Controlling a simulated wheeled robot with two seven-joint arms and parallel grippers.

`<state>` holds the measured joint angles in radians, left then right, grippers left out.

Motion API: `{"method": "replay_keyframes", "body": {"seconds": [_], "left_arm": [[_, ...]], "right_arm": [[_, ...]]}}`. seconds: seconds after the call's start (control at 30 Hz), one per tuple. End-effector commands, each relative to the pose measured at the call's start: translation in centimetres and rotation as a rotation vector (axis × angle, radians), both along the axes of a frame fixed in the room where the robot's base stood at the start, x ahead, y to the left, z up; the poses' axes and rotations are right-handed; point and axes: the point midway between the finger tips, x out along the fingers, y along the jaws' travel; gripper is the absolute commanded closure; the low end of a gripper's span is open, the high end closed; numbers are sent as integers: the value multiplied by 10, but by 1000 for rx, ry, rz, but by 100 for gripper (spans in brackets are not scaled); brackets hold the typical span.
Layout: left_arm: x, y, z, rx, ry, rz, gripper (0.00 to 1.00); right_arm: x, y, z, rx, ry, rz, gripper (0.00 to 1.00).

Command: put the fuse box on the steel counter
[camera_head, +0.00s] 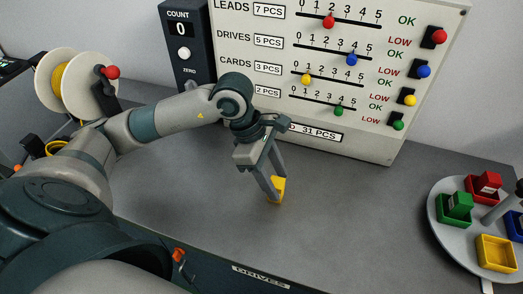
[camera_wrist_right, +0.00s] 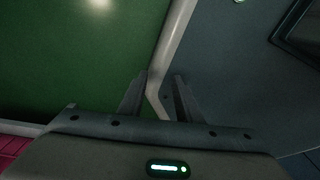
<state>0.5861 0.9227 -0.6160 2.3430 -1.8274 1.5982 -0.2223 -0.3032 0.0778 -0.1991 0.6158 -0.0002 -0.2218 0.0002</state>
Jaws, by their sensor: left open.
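My left gripper (camera_head: 272,196) points down at the middle of the grey steel counter (camera_head: 190,215), its fingers open. A small yellow block (camera_head: 278,187) shows at its fingertips, close to or on the counter; the fingers hide part of it, and I cannot tell whether it is touched. No label reads on it, so I cannot confirm it is the fuse box. My right gripper (camera_wrist_right: 160,82) shows only in the right wrist view, its fingers apart with no object held between them.
A panel with coloured sliders (camera_head: 330,75) and a black counter box (camera_head: 188,45) stand at the back. A white reel (camera_head: 62,85) is at left. A round tray (camera_head: 447,232) at right bears coloured bins; the yellow bin (camera_head: 495,254) looks empty. The counter's front middle is clear.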

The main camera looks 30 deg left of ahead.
Motion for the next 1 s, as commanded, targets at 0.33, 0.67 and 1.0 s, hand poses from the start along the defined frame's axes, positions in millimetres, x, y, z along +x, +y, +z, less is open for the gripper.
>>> {"method": "replay_keyframes", "body": {"seconds": [0.33, 0.67, 1.0], "left_arm": [[-5, 22, 52, 1, -6, 1, 54], [-10, 38, 92, 1, -1, 0, 54], [-11, 40, 99, 1, 1, 0, 54]], "right_arm": [[77, 25, -1, 47, -175, 9, 69], [112, 41, 5, 74, -261, 11, 69], [118, 43, 7, 79, -275, 11, 69]]}}
